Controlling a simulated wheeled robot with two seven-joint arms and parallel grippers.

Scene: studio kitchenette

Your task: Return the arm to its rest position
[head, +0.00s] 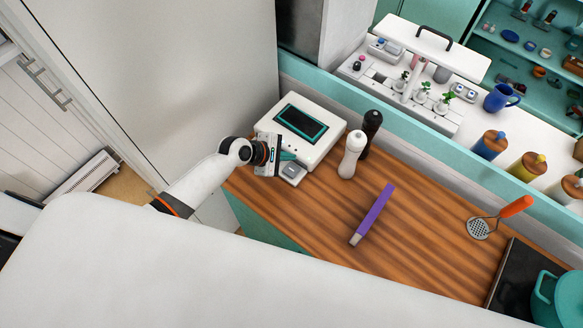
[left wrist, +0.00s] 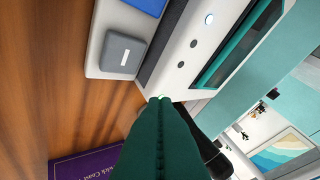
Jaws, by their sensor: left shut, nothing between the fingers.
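My left arm comes in from the left in the head view and reaches over the wooden counter (head: 430,235). Its left gripper (head: 289,156) is at the front of a white device with a dark screen (head: 318,148), close to a grey square pad (head: 291,170). In the left wrist view the green fingers of the left gripper (left wrist: 160,100) are together with nothing between them. Their tips appear close to the white device's front face (left wrist: 165,75); I cannot tell whether they touch. My right gripper is not in view.
A white shaker (head: 351,155) and a black one (head: 371,130) stand right of the device. A long purple object (head: 373,212) lies on the counter. A masher (head: 479,228) and teal pot (head: 565,300) are at right. A tall pale panel (head: 170,60) stands behind the arm.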

